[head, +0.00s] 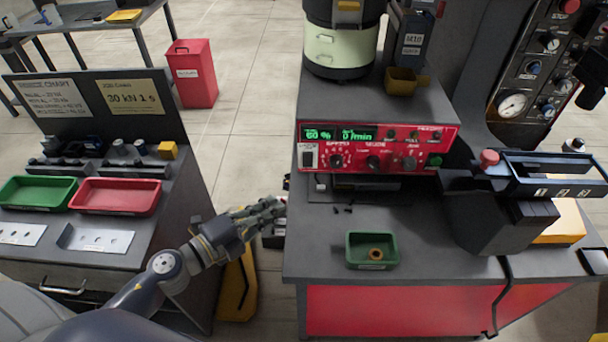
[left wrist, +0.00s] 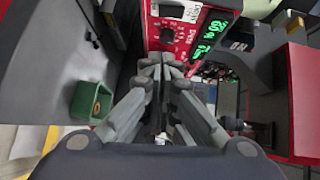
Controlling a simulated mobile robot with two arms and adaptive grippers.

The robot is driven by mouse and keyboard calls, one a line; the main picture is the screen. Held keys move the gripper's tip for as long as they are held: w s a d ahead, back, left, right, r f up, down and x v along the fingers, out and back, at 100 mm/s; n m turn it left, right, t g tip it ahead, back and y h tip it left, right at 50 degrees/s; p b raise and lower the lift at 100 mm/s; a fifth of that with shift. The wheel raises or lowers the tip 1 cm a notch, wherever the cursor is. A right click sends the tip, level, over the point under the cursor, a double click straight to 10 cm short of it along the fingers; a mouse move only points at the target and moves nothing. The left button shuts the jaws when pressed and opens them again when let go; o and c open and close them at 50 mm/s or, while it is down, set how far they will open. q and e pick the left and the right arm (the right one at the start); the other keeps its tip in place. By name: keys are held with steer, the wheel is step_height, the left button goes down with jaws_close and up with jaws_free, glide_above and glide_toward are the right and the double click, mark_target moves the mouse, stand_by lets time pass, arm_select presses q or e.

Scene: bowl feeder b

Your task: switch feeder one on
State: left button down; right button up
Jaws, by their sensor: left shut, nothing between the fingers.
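The red feeder control panel (head: 378,148) stands on the bench below a pale green and black bowl feeder (head: 341,45). Its two green displays (head: 338,134) are lit and read about 60 % and 0 /min. A dark rocker switch (head: 308,158) sits at the panel's left end, with knobs and buttons to its right. My left gripper (head: 279,207) is shut and empty, left of the bench and lower in the picture than the panel. In the left wrist view, its closed fingertips (left wrist: 164,62) overlap the red panel (left wrist: 188,42); contact cannot be told. My right gripper is not in view.
A green tray (head: 372,258) with a brass ring lies on the bench front. Small dark screws (head: 344,209) lie behind it. A black labelled rail unit (head: 550,175) stands right. The left table (head: 95,240) holds green and red trays. The bench top between has free room.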

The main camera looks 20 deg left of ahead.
mark_target(308, 160)
arm_select(q)
steer(key=w+a+p+x, duration=0.1)
steer(key=a+p+x, duration=0.1)
steer(key=x, duration=1.1)
steer(key=shift+w+a+p, duration=0.2)
steer(key=shift+a+p, duration=0.15)
steer(key=shift+p, duration=0.2)
steer(key=shift+f, duration=0.1)
steer(key=b, duration=0.2)
steer(key=shift+w+f+m+t+b, duration=0.15)
steer(key=shift+w+m+t+b, duration=0.15)
steer(key=shift+b, duration=0.05)
